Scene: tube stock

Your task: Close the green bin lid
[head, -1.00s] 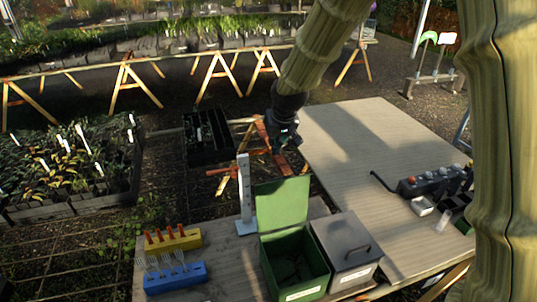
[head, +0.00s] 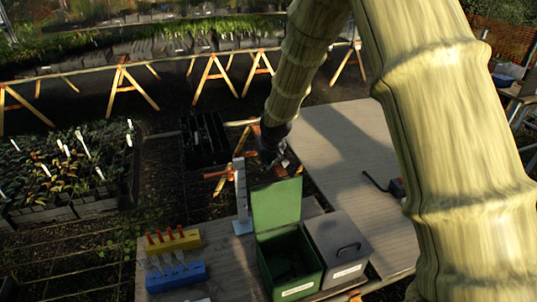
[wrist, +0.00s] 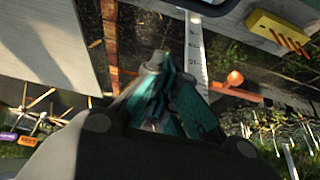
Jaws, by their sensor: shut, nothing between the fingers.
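The green bin (head: 272,282) stands on the near table in the head view. Its green lid (head: 277,203) is open and stands roughly upright along the bin's far edge; the bin's dark inside shows. My gripper (head: 279,165) is behind and above the lid, pointing down, apart from it as far as I can tell. In the wrist view the teal fingers of my gripper (wrist: 165,80) are together with nothing held. I cannot clearly make out the lid in the wrist view.
A grey bin (head: 340,247) with a closed lid stands right of the green bin. A white measuring post (head: 241,195) stands just left of the lid. A yellow rack (head: 175,244) and a blue rack (head: 176,278) sit left. A larger table (head: 350,150) lies to the right.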

